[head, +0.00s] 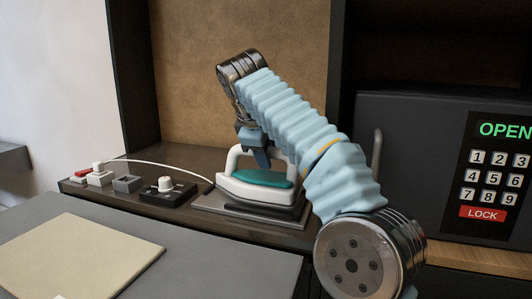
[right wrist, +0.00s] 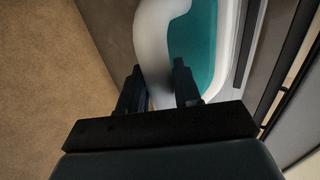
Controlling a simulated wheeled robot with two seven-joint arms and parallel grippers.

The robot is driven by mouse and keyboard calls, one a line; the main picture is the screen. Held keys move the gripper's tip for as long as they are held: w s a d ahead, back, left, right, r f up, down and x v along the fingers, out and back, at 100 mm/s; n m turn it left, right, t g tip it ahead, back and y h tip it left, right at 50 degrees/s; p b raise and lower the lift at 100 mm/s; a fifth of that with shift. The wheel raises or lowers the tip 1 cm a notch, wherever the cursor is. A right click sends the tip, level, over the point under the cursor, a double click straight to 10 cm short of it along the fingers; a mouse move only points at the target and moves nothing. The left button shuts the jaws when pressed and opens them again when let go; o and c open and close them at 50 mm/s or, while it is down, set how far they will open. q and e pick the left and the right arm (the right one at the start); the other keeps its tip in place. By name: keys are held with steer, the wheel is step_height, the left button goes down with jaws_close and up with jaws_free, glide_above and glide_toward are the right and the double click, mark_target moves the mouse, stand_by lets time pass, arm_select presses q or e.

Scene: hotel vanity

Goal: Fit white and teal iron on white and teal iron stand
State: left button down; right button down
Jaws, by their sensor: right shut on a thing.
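The white and teal iron (head: 228,187) is level over its stand (head: 240,221), a grey plate with a dark pad on the back counter. A thin dark line shows under the iron's white body; I cannot tell whether the iron rests on the pad or hangs just above it. My right gripper (head: 262,158) comes down from above and is shut on the iron's white handle. In the right wrist view the fingers (right wrist: 158,88) straddle the white handle, with the iron's teal top (right wrist: 190,38) beside it. My left gripper is not in view.
A black control box (head: 165,191) and a grey block (head: 127,184) stand left of the stand. A dark safe (head: 420,150) stands at the right. A beige mat (head: 75,255) lies in front.

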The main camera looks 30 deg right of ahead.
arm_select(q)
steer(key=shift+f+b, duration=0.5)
arm_select(e)
steer(key=shift+f, duration=0.65)
steer(key=c, duration=0.7)
jaws_free()
steer(key=shift+f, duration=0.1)
